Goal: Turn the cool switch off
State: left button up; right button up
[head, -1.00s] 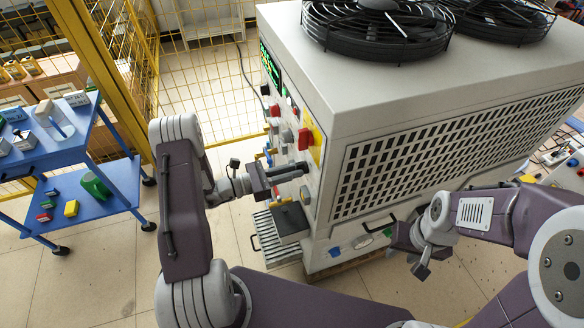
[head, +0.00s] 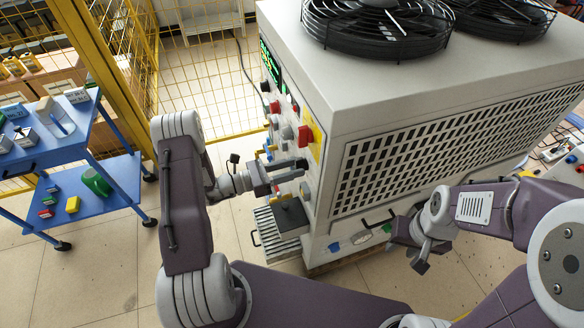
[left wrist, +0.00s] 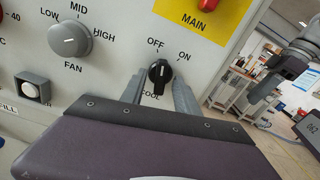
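The cool switch (left wrist: 159,76) is a small black knob on the pale panel, with OFF at its upper left, ON at its upper right and COOL below. Its handle stands roughly upright; I cannot tell exactly which label it points to. My left gripper (left wrist: 158,92) is open, with one grey finger on each side of the knob and no clear contact. In the head view my left gripper (head: 293,170) reaches the heater's control panel and hides the switch. My right gripper (head: 421,262) hangs by the heater's grille side, away from the panel; its opening is unclear.
The heater (head: 330,120) has a grey fan knob (left wrist: 70,39) left of the switch and a red main switch (left wrist: 208,4) on yellow above it. A blue cart (head: 80,150) stands at the left near a yellow fence (head: 90,70). Floor between is clear.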

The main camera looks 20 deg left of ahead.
pick_arm(q)
jog(key=v, duration=0.9)
jog(key=shift+b, duration=0.35)
